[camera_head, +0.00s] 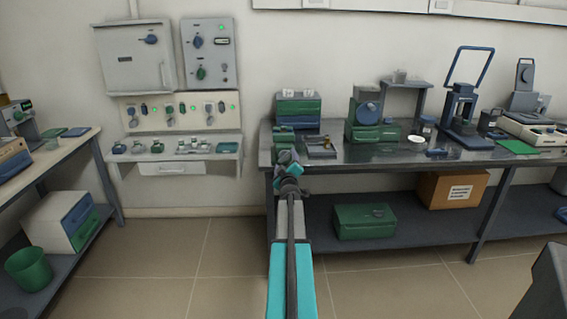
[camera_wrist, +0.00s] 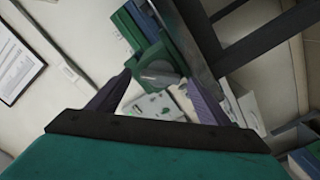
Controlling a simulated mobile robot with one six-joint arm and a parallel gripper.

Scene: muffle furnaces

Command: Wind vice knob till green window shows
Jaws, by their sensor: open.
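A small green device (camera_head: 284,136) sits at the left end of the dark bench, just beyond my gripper; it may be the vice, but its knob and window are too small to make out. My gripper (camera_head: 289,158) is in front of the bench's left edge in the head view and partly hides what lies behind it. In the wrist view my gripper (camera_wrist: 162,97) has its two fingers well apart with nothing held between them. A green body with a rounded grey-green part (camera_wrist: 158,76) shows beyond the fingertips, apart from them. I see no clear green window.
The dark bench (camera_head: 340,158) carries a blue-and-green drawer box (camera_head: 298,109), a small tray (camera_head: 320,148), a green-and-blue machine (camera_head: 368,115) and a tall blue press (camera_head: 461,105). A wall shelf (camera_head: 226,146) with small items is at left. Open floor lies in front.

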